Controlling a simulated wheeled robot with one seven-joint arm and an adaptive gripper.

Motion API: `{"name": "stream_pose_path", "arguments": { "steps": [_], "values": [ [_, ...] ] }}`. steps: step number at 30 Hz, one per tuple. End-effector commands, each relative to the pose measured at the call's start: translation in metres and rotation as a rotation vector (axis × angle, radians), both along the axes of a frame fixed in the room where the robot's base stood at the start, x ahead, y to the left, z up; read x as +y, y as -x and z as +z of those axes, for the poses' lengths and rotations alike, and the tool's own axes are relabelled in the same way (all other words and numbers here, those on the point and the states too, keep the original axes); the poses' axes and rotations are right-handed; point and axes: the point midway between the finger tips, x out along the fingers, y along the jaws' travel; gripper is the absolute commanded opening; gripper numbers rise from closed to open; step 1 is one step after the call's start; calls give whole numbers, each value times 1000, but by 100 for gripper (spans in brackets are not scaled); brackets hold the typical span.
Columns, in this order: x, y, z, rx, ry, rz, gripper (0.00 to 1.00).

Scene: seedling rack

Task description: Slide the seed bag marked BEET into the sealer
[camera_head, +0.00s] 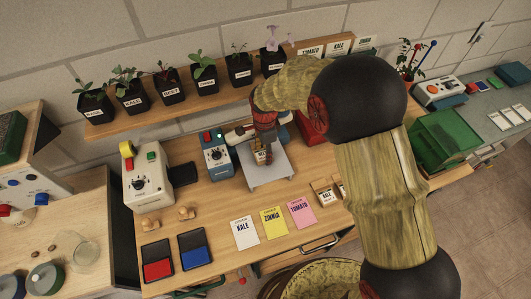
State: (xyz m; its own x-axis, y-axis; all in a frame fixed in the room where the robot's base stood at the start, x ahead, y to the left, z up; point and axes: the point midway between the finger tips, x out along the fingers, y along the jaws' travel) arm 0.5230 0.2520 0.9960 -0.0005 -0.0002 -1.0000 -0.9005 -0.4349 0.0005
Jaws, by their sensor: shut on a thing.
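My gripper (263,143) reaches down over the grey plate (273,177) of a small bench device in the middle of the wooden bench. It is shut on a small tan bag (262,157) with a pale label, held upright just above or on the plate; I cannot tell which. The label is too small and covered to read. White and teal parts of the device show behind and beside the gripper, partly hidden by it. A blue box with a dial and coloured buttons (214,155) stands just left of the plate. Which device is the sealer is not clearly marked.
A KALE bag (325,195) stands right of the plate, beside another partly hidden bag. KALE (244,232), ZINNIA (273,222) and TOMATO (301,212) cards lie in front. A white machine with a yellow lever (148,182) stands left. A shelf (115,130) holds potted seedlings behind.

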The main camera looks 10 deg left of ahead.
Motion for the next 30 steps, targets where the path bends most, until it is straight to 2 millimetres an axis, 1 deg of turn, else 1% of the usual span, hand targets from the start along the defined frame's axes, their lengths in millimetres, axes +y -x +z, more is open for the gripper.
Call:
{"name": "stream_pose_path", "arguments": {
  "steps": [5,6,16,17,26,30],
  "values": [
    [0,0,0,0,0,0,21],
    [0,0,0,0,0,0,46],
    [0,0,0,0,0,0,64],
    [0,0,0,0,0,0,66],
    [0,0,1,0,0,0,66],
    [0,-1,12,-2,-1,0,66]
  ]
}}
